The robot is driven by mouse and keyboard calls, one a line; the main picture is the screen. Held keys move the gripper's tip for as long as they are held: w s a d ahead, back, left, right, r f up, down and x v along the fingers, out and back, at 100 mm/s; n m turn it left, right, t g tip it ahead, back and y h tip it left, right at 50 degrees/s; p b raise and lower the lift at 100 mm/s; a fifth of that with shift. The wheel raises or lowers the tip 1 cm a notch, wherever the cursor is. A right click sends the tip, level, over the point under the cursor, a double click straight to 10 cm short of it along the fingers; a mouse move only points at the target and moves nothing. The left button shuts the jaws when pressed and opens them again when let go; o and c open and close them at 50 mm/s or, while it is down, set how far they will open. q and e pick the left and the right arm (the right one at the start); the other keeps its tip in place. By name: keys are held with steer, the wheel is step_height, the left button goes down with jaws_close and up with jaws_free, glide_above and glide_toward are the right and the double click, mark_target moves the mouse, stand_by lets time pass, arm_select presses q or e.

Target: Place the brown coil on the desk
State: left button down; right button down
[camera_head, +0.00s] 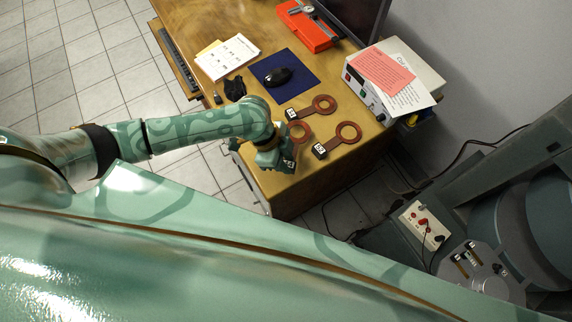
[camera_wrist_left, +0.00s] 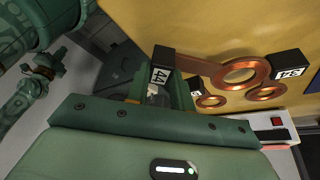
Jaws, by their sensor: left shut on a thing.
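Three brown coils with black numbered blocks show in the head view. Two lie on the wooden desk (camera_head: 285,200): one ring (camera_head: 324,104) farther back, one ring (camera_head: 348,132) to the right. My left gripper (camera_head: 276,156) is over the desk's front left part, shut on the black block of the third coil (camera_head: 299,131). In the wrist view that block is marked 44 and sits at the fingers (camera_wrist_left: 165,92), with its ring (camera_wrist_left: 240,72) reaching right. The gripper partly hides it in the head view. I cannot tell whether it touches the desk. My right gripper is not in view.
A dark blue mat (camera_head: 300,66) with a black mouse (camera_head: 277,76) lies behind the coils. A white instrument box (camera_head: 352,84) with papers stands at the right. An orange-red case (camera_head: 308,30) and a white sheet (camera_head: 228,57) lie farther back.

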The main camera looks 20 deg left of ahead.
arm_select(q)
step_height(320, 180, down, 3)
steer(key=shift+s+r+b, duration=0.1)
steer(key=shift+b, duration=0.3)
steer(key=shift+r, duration=0.1)
steer(key=c, duration=1.2)
jaws_free()
steer(key=p+v, duration=0.4)
steer(key=v, duration=0.8)
steer(key=shift+d, duration=0.1)
